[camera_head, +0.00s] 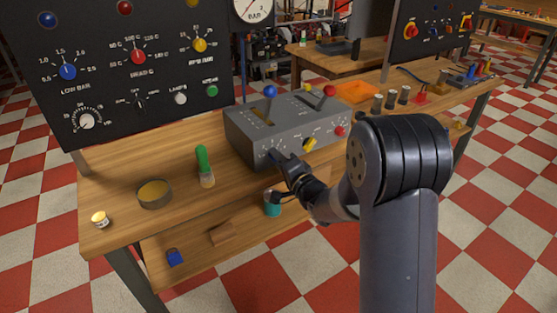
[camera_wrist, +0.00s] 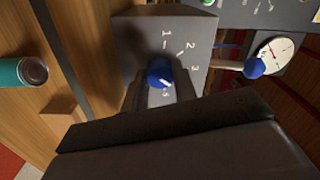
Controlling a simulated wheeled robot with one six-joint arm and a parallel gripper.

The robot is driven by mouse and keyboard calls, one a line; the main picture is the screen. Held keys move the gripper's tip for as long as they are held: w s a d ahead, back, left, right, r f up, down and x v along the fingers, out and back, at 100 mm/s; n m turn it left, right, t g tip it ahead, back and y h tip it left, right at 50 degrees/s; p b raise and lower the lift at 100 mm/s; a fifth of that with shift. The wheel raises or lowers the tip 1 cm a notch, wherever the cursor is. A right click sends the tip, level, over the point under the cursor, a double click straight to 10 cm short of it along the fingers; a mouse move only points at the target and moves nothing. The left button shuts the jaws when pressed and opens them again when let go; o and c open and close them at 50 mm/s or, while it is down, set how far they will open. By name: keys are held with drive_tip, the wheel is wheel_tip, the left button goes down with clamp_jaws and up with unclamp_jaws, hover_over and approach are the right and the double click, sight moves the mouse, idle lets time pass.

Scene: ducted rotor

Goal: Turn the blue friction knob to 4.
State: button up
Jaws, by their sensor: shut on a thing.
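The grey control box (camera_head: 250,138) stands on the wooden bench. The blue friction knob (camera_wrist: 158,72) is on its front face, at the left end in the head view, where my gripper hides most of it. In the wrist view, the numbers 1, 2 and 3 show on the face around the knob. A pale mark shows on the knob's lower right part, but I cannot tell exactly which number it points at. My gripper (camera_head: 278,158) is at the face, with its fingers on both sides of the knob, shut on it.
Blue-topped (camera_head: 270,91) and red-topped (camera_head: 330,91) levers rise from the box. Yellow (camera_head: 309,144) and red (camera_head: 340,130) knobs are on its front, right of my gripper. A green-topped bottle (camera_head: 204,165) and a tin (camera_head: 153,195) stand left. A teal cup (camera_head: 272,205) is below.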

drive_tip(key=o, duration=1)
drive_tip(key=v, duration=1.1)
drive_tip(key=shift+w, duration=0.1)
drive_tip(key=x, duration=1.1)
